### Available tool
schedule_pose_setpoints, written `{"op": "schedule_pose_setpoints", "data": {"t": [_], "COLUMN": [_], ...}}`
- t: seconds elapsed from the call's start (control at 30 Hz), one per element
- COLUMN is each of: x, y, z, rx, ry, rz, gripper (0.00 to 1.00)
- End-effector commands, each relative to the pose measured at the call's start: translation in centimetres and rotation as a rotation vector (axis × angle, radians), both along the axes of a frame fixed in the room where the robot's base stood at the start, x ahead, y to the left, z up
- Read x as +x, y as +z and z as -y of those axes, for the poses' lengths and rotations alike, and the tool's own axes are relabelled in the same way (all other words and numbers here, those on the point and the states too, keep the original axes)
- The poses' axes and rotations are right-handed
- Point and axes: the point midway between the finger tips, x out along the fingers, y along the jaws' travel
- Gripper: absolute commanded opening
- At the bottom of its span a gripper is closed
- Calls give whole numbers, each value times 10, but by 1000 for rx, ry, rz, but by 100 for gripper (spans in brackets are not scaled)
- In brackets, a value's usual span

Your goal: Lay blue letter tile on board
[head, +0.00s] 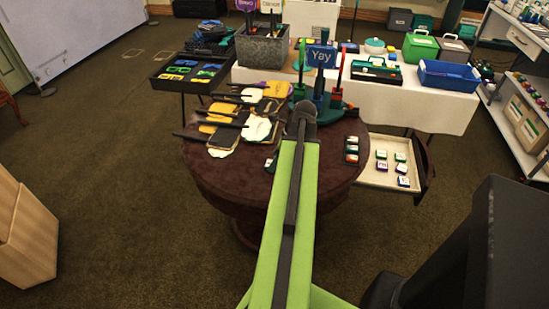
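My lime-green arm reaches forward over a round brown table, and its dark end, my gripper (304,112), is over the table's right half. Its fingers cannot be made out. Small letter tiles stand in a column (352,149) at the table's right edge. More tiles (381,166) lie apart in a shallow pale tray beyond that edge; the lowest tile (403,181) looks bluish. Another small tile (270,164) lies left of my arm. Letters are too small to read. I cannot tell which surface is the board. My arm hides part of the table.
Paddle-like props (232,125) with dark handles cover the table's left half. A blue "Yay" sign (321,57) and upright red and green props stand behind my gripper. A white-clothed table (410,107) with bins is behind. A wooden box (25,235) is at left; open carpet lies between.

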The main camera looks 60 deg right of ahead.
Motion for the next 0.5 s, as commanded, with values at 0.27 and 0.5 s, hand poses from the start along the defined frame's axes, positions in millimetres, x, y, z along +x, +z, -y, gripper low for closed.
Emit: {"op": "schedule_pose_setpoints", "data": {"t": [0.27,0.5], "x": [-22,-37], "y": [69,101], "z": [7,12], "rx": [0,0], "ry": [-2,0], "rz": [0,0], "gripper": [64,64]}}
